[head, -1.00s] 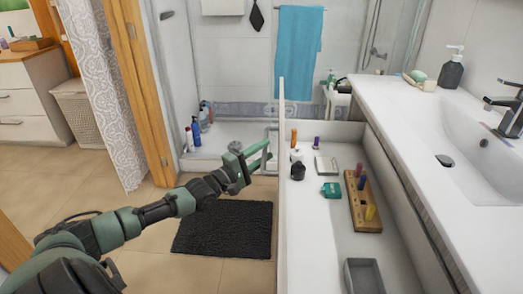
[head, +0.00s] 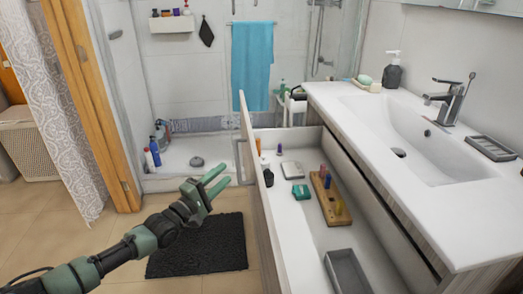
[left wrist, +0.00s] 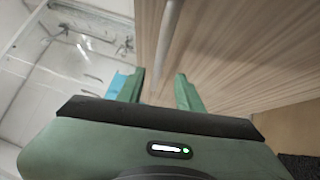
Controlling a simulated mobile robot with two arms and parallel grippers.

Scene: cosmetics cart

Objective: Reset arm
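My left gripper (head: 226,173) is open and empty beside the outer face of the pulled-out drawer (head: 262,215). Its green fingers point toward the drawer's handle (head: 238,160), with a gap between them and the handle in the head view. In the left wrist view the two fingers (left wrist: 160,84) stand apart, with the grey handle bar (left wrist: 167,45) and the wood-grain drawer front (left wrist: 215,50) beyond them. My right gripper is not in view.
The white sink counter (head: 425,190) is at the right. A dark mat (head: 200,250) lies on the floor below my left arm.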

